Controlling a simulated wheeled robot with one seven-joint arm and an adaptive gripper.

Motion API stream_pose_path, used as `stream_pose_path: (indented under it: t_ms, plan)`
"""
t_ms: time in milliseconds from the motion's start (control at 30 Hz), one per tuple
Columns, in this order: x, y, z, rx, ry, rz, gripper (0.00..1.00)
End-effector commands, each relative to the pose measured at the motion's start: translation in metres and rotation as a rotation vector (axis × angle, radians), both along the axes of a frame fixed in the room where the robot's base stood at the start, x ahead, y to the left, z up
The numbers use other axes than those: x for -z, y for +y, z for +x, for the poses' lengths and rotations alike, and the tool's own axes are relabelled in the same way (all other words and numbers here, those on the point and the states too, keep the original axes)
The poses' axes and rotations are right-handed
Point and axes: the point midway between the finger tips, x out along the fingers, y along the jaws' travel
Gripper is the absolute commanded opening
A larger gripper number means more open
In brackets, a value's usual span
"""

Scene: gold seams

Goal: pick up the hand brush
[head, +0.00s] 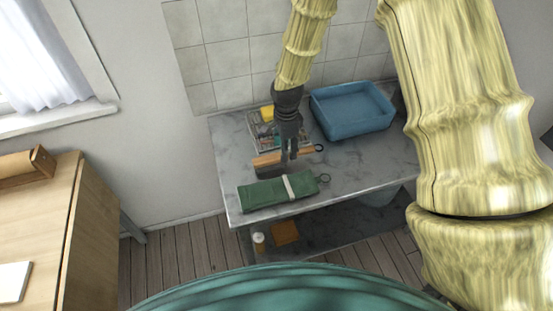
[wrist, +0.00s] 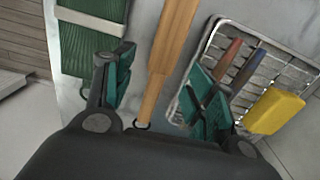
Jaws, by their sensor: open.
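The hand brush (head: 268,160) lies on the grey marble-look worktop, with a wooden handle, dark bristles towards the left and a hanging ring at the right end. In the wrist view its wooden handle (wrist: 163,64) runs up the middle of the picture; the bristles are out of view there. My gripper (head: 289,157) is over the handle and hides part of it. In the wrist view my gripper (wrist: 158,78) is open, its teal-padded fingers apart on either side of the handle. I cannot tell how far above the handle they are.
A green rolled cloth (head: 268,194) with a pale band lies in front of the brush. Behind it is a wire rack (head: 254,133) with tools and a yellow sponge (wrist: 272,110). A blue basin (head: 351,110) stands back right. The worktop (head: 365,165) is clear at right.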

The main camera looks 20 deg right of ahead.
Motion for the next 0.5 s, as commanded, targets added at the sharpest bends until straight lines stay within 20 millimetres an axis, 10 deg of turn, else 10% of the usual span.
stream_pose_path:
  t_ms: [500]
  plan:
    - [0.033, 0.003, 0.001, -0.002, 0.003, 0.000, 0.55]
